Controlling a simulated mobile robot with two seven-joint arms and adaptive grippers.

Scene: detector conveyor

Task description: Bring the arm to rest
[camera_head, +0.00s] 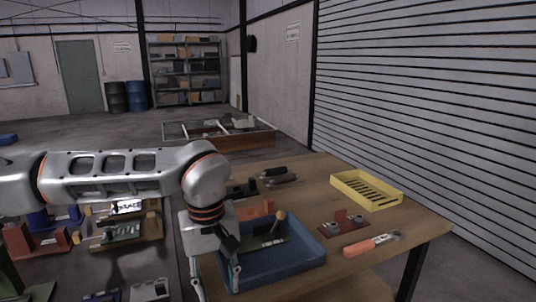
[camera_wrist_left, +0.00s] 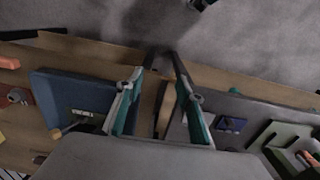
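My left arm comes in from the left in the head view. Its gripper (camera_head: 217,290) points down beside the left edge of the blue bin (camera_head: 300,262). In the left wrist view the two teal-padded fingers (camera_wrist_left: 164,60) stand apart with nothing held between them; a table edge and floor show beyond. The blue bin (camera_wrist_left: 50,100) lies left of the fingers there, with a wooden-handled tool and a small green board in it. My right gripper is in neither view.
The wooden table (camera_head: 400,228) also holds a yellow slotted tray (camera_head: 366,190), a red-handled tool (camera_head: 372,243), a red block fixture (camera_head: 342,222) and dark tools (camera_head: 280,177). Other parts stand at the left, including a tray with a board (camera_head: 120,232). A roller shutter closes the right side.

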